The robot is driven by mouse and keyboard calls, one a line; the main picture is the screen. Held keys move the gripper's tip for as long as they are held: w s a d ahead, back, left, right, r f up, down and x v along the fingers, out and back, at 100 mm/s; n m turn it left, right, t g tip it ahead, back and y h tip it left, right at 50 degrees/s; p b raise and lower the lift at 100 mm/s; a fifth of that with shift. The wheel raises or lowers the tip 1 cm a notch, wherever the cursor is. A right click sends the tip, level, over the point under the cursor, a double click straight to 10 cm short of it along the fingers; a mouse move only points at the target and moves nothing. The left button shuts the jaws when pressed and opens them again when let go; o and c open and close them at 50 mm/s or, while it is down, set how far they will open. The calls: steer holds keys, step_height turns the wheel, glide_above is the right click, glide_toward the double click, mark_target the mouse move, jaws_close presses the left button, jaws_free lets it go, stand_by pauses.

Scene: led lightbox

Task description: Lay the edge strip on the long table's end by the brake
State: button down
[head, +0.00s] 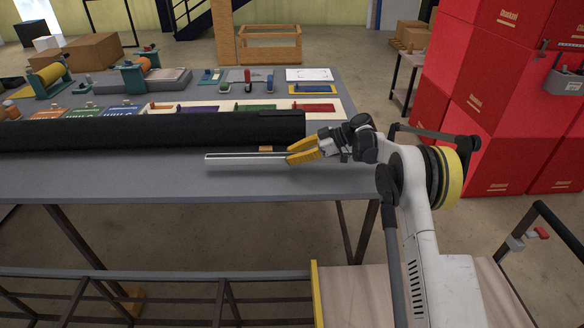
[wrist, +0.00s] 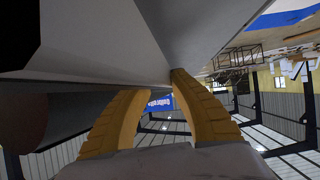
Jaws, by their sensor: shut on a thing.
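A thin pale grey edge strip (head: 245,160) extends left from my gripper (head: 291,156) in the head view, roughly level, over the front part of the long grey table (head: 130,187). My yellow fingers are shut on its right end. I cannot tell whether the strip touches the tabletop. In the wrist view, the strip (wrist: 100,45) fills much of the upper picture, and the fingertips of my gripper (wrist: 160,84) meet at its lower side. I cannot tell for sure which thing is the brake.
A long black roll-like bar (head: 150,130) lies along the table just behind the strip. Coloured panels (head: 190,108) lie farther back. Red boxes (head: 490,110) are stacked at right. The table's front strip is bare.

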mark_target(292, 171)
step_height(292, 171, down, 4)
steer(key=shift+b, duration=0.75)
steer(key=shift+r, duration=0.1)
steer(key=c, duration=1.2)
jaws_free()
steer(key=shift+r, duration=0.1)
steer(key=p+v, duration=0.3)
steer(key=v, duration=0.9)
steer(key=shift+r, duration=0.1)
